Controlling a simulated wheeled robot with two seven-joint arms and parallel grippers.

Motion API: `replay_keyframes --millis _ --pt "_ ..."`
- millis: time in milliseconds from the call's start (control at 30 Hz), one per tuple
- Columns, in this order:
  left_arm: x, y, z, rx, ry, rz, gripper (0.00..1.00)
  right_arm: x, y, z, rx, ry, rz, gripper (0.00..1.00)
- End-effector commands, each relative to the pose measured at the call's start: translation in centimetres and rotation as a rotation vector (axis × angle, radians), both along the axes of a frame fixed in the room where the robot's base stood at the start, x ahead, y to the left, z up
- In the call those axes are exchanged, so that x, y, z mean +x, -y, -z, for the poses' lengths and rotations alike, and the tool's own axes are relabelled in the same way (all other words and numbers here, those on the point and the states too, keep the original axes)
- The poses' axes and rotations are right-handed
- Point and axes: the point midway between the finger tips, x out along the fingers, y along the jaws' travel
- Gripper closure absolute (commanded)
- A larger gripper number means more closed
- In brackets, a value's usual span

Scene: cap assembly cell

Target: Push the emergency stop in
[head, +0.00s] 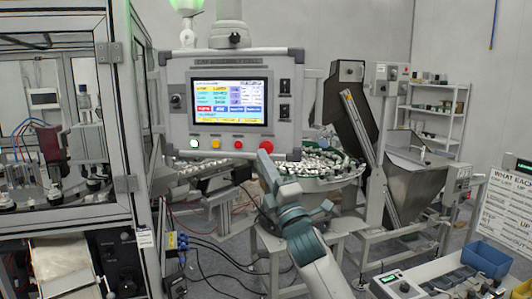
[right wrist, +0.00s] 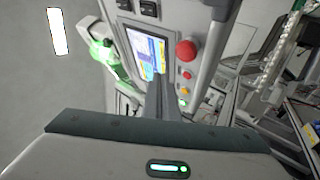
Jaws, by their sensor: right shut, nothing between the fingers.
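The emergency stop is a red mushroom button (head: 266,147) at the lower right of the operator panel (head: 285,75). In the right wrist view the emergency stop (right wrist: 186,50) stands out from the panel face, large and uncovered. My right gripper (head: 268,165) is just below the button in the head view, with its fingers together and empty. In the right wrist view the fingers of the gripper (right wrist: 158,82) point at the panel, beside the button and over the screen edge. A gap shows between fingers and button there; its depth is unclear. My left gripper is not in view.
A small red button (head: 238,145), a yellow button (head: 215,144) and a green button (head: 193,143) sit in a row left of the emergency stop. The lit screen (head: 228,101) is above them. A bowl feeder (head: 330,180) stands behind my right arm, and a framed machine (head: 125,110) is at left.

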Motion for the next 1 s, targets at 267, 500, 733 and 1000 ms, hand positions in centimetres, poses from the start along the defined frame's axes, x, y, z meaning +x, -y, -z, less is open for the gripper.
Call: replay_keyframes --millis 267,500,733,1000 --pt "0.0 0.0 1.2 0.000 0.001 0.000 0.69 2.9 0.4 0.1 -0.002 0.001 0.001 1.00" --pt "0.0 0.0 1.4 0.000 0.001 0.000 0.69 3.9 0.6 0.0 0.000 0.000 0.000 1.00" --pt "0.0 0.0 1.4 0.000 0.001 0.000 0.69 4.0 0.6 0.0 -0.001 0.000 -0.001 1.00" --pt "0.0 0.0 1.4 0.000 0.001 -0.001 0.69 4.0 0.6 0.0 0.000 0.000 0.000 1.00"
